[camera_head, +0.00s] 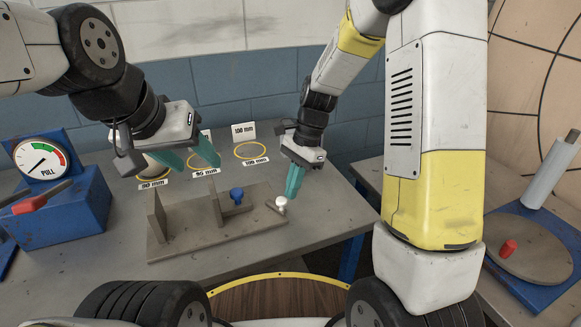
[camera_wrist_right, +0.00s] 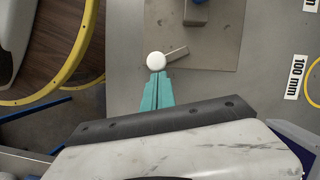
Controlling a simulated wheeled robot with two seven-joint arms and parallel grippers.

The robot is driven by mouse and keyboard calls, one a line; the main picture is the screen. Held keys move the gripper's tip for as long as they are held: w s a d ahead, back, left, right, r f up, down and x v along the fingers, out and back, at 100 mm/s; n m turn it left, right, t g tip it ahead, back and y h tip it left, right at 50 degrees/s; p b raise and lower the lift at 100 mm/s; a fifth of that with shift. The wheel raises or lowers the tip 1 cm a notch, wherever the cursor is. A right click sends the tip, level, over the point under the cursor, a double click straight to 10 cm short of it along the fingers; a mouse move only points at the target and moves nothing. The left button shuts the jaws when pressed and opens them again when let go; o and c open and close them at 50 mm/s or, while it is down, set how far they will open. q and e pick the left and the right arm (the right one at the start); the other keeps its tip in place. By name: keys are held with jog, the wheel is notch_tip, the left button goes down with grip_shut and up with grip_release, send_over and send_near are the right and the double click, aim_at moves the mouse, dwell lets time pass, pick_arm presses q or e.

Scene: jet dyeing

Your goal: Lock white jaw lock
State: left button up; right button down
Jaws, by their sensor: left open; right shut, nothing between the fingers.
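The white jaw lock (camera_head: 281,203) is a small white knob with a short grey lever at the right end of the grey jaw fixture (camera_head: 190,246). It also shows in the right wrist view (camera_wrist_right: 156,61), with its lever pointing to the upper right. My right gripper (camera_head: 292,194) is shut and empty, its teal fingertips right at the knob; I cannot tell whether they touch it. In the wrist view the fingertips (camera_wrist_right: 157,73) lie just below the knob. My left gripper (camera_head: 192,166) is open and empty above the table, behind the fixture's left part.
A blue knob (camera_head: 236,194) stands on the fixture. Yellow rings with size labels, such as the 100 mm ring (camera_head: 251,150), lie behind it. A blue box with a pull gauge (camera_head: 41,158) stands at the left. A round plate (camera_head: 528,249) is on the right.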

aim_at(284, 202)
jog(key=s+m, duration=0.1)
jog(key=m, duration=0.1)
jog(key=s+a+m+t, duration=0.1)
jog(key=shift+s+m, duration=0.1)
jog(key=shift+m, duration=0.3)
jog(key=shift+s+a, duration=0.15)
jog(key=shift+s, duration=0.1)
jog(key=shift+s+a, duration=0.1)
jog(key=shift+a, duration=0.05)
dwell(0.3)
jog(key=shift+d+r, duration=0.1)
jog(key=shift+d, duration=0.3)
jog(key=d, duration=0.3)
jog(key=shift+w+r, duration=0.2)
jog(key=shift+w, duration=0.2)
jog(key=s+d+v, duration=0.1)
jog(key=v, duration=0.9)
jog(key=shift+w, duration=0.3)
